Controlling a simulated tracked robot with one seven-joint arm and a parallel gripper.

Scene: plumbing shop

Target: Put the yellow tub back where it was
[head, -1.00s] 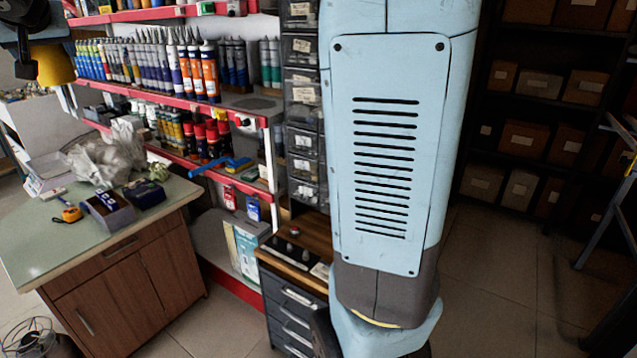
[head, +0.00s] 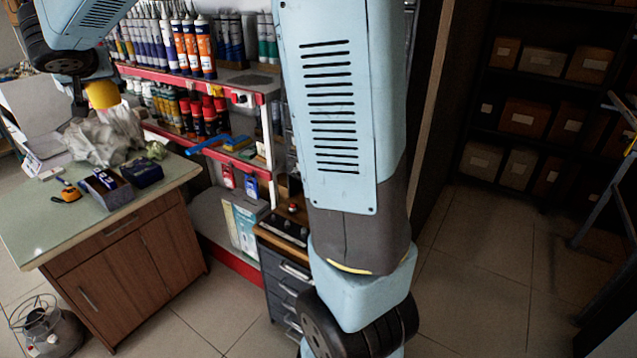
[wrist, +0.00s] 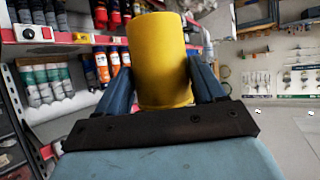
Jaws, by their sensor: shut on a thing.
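The yellow tub (head: 102,94) is held in the air in the head view, at upper left. From there it shows in front of the shelves and above the far end of the green-topped counter. In the wrist view the tub (wrist: 162,58) stands between the two blue fingers of my gripper (wrist: 161,84), one on each side of it. My gripper is shut on the tub. In the head view the fingers are small and dark beside the tub, partly hidden.
The counter (head: 150,185) holds crumpled plastic (head: 90,142), dark boxes (head: 105,188) and a tape measure (head: 68,191). Red-edged shelves (head: 215,80) are crowded with tubes and bottles. A drawer unit (head: 285,290) stands beside my arm. Floor (head: 480,270) is open at right.

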